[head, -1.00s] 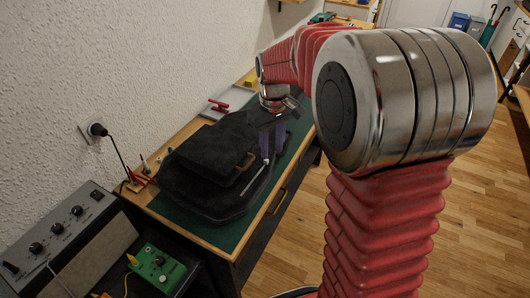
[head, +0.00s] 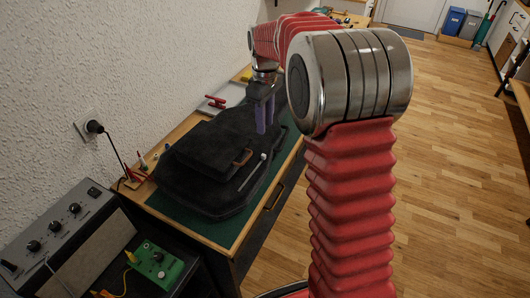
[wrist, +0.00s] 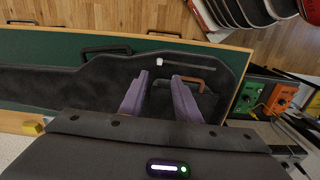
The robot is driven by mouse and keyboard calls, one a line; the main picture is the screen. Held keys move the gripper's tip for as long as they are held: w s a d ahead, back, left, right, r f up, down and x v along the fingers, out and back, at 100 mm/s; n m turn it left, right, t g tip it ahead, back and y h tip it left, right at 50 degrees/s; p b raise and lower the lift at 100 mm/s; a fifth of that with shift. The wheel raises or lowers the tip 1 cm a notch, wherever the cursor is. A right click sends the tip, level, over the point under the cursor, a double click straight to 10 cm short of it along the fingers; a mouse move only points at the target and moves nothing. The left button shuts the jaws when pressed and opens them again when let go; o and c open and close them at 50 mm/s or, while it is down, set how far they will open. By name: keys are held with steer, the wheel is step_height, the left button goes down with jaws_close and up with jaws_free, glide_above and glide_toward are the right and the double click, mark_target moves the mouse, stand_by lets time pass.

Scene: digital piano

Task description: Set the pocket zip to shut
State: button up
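A black bag (head: 205,190) lies flat on a green mat (head: 190,222) on the workbench. Its raised pocket (head: 208,150) has a brown handle (head: 243,157). Beside the pocket runs a thin pale zip line (head: 250,174) with a small white pull (head: 263,156) at its far end. In the wrist view the pull (wrist: 159,62) is just beyond my fingertips, roughly in line with the gap between them. The brown handle (wrist: 195,82) is partly behind my right-hand finger. My gripper (head: 265,128) is open and empty above the bag, its purple fingers (wrist: 160,76) apart.
Red-handled tools (head: 215,102) lie near the wall behind the bag. A plugged cable (head: 94,127) hangs at left. A grey control box (head: 55,228) and green pedal (head: 157,260) stand at the front left. The floor at right is clear.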

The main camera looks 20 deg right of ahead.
mark_target(265, 155)
steer(key=shift+f, duration=0.15)
step_height(265, 155, down, 14)
steer(key=shift+r, duration=0.2)
stand_by(0.5)
jaws_close()
stand_by(0.4)
stand_by(0.3)
